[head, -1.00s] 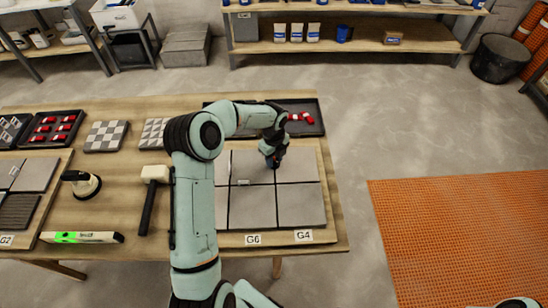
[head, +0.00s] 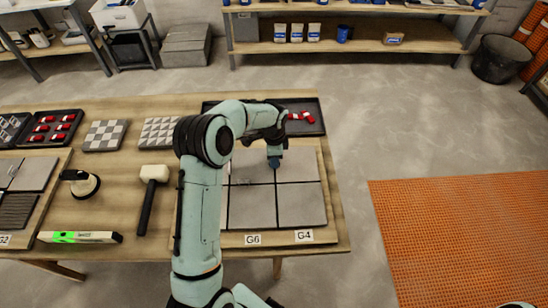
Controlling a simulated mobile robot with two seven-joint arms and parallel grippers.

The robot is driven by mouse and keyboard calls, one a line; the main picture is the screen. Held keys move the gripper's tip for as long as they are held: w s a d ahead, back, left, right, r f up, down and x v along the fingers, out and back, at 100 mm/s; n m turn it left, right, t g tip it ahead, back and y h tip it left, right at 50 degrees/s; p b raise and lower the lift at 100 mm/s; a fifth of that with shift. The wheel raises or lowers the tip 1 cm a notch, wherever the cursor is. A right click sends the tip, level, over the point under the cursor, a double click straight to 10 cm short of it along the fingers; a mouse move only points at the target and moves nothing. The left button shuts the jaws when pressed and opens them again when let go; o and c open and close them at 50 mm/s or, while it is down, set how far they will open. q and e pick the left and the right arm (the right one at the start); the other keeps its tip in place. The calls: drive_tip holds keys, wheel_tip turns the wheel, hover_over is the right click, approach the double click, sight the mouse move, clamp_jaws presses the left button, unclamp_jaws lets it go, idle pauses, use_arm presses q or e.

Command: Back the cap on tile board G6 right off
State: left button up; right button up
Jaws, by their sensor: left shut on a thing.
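Tile board G6 (head: 265,240) is at the right of the table, with large grey tiles (head: 252,207) and labels G6 and G4 on its front edge. My left gripper (head: 274,163) points down at the seam between the tiles in the back part of the board. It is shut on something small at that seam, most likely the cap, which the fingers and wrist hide. I cannot tell whether the cap is clear of its stem. My right gripper is out of view.
A dark tray (head: 314,124) with red caps (head: 308,117) lies behind the board. A mallet (head: 153,180), a suction lifter (head: 82,183) and a level (head: 80,237) lie to the left. An orange mat (head: 460,240) covers the floor at right.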

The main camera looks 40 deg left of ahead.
use_arm(q)
drive_tip(key=n, duration=0.4)
drive_tip(key=shift+n, duration=0.3)
drive_tip(key=n, duration=0.3)
drive_tip(key=shift+n+b, duration=0.3)
drive_tip(key=shift+n, duration=0.1)
drive_tip(key=n, duration=0.4)
drive_tip(key=shift+d, duration=0.1)
drive_tip(key=n, duration=0.7)
drive_tip(key=shift+n, duration=0.3)
drive_tip(key=n+p, duration=0.1)
drive_tip(key=n, duration=0.2)
drive_tip(key=shift+n, duration=0.3)
drive_tip(key=n+p, duration=0.1)
drive_tip(key=n, duration=0.2)
drive_tip(key=shift+r+n, duration=0.1)
drive_tip(key=shift+n, duration=0.2)
drive_tip(key=shift+w+n+p, duration=0.1)
drive_tip(key=shift+n+p, duration=0.45)
drive_tip(key=shift+n, duration=1.35)
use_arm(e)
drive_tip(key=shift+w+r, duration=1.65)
